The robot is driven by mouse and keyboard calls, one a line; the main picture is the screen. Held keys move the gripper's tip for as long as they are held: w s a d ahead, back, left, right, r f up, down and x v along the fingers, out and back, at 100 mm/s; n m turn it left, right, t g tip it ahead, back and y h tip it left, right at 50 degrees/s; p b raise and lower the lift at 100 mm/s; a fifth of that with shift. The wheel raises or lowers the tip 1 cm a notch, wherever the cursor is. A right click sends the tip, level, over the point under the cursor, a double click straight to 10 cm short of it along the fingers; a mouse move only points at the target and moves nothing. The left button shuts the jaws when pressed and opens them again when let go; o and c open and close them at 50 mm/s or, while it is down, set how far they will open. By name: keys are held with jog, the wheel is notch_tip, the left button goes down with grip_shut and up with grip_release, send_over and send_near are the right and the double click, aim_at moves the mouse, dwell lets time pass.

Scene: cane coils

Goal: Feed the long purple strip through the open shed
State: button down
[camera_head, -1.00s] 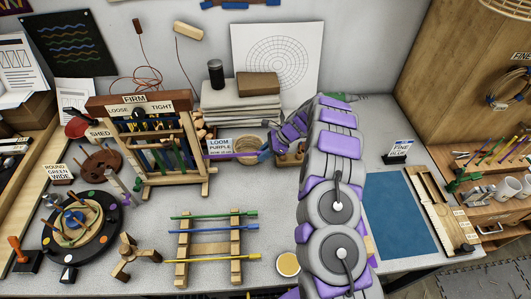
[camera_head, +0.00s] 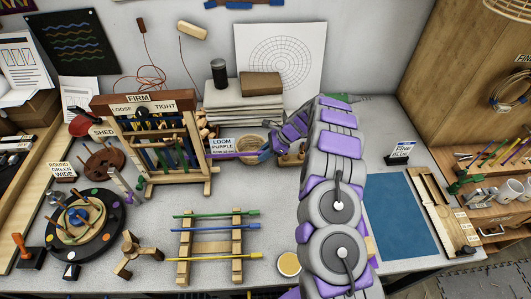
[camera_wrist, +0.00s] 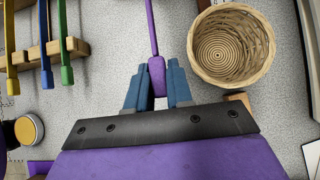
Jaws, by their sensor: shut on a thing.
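The long purple strip (camera_wrist: 151,25) has a thicker purple end block (camera_wrist: 157,77) held between the blue fingers of my gripper (camera_wrist: 157,88). It runs away from my gripper and out of the top of the wrist view. In the head view the strip (camera_head: 236,156) is level above the table and points left toward the wooden loom (camera_head: 208,170). Its far end reaches the loom's right side; I cannot tell whether it is inside the shed. My gripper (camera_head: 264,153) is right of the loom, partly hidden by my arm.
A round woven basket (camera_wrist: 231,45) is close to the right of my gripper in the wrist view. A sign reading LOOM PURPLE (camera_head: 222,146) stands by the strip. A wooden rack (camera_head: 237,247) carries green, blue and yellow strips in front. A blue mat (camera_head: 400,215) lies at right.

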aim_at(213, 156)
jog(key=shift+a, duration=1.95)
jog(key=shift+a+p, duration=0.15)
jog(key=shift+p, duration=0.25)
jog(key=shift+a, duration=2.1)
jog(key=shift+a+p, duration=0.15)
jog(key=shift+p, duration=0.2)
jog(key=shift+a, duration=2.1)
jog(key=shift+a+p, duration=0.1)
jog(key=shift+p, duration=0.25)
jog(key=shift+a+p, duration=0.35)
jog(key=shift+a, duration=1.85)
jog(key=shift+a, duration=0.1)
jog(key=shift+a, duration=0.95)
